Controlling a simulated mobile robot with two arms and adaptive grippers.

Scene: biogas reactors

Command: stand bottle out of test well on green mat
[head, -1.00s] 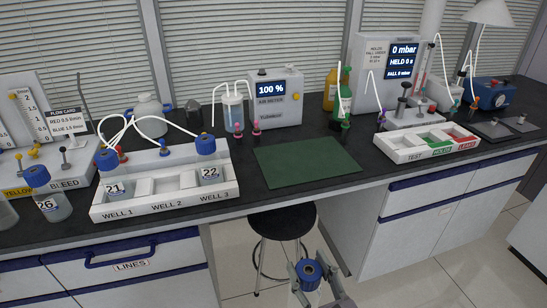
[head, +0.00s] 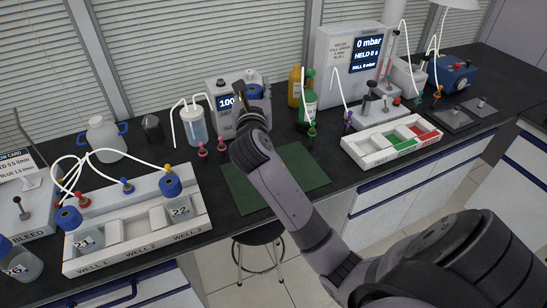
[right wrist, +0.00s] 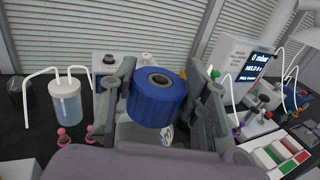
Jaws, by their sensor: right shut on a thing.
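My right gripper (head: 254,104) is shut on a blue-capped bottle (right wrist: 157,97). It holds the bottle upright between its fingers; the fingers and wrist hide most of the body and its label. The green mat (head: 243,192) lies flat and bare on the bench, partly covered by my right forearm. The test well (head: 371,150) is the left compartment of a white tray and looks empty. My left gripper is not in view.
Bottles 21 (head: 87,240) and 22 (head: 180,208) stand in the white well rack at left. A clear tubed jar (head: 194,127) and pink fittings (head: 203,149) stand left of the held bottle. Green and amber bottles (head: 295,86) stand behind the mat. A stool (head: 258,240) is below.

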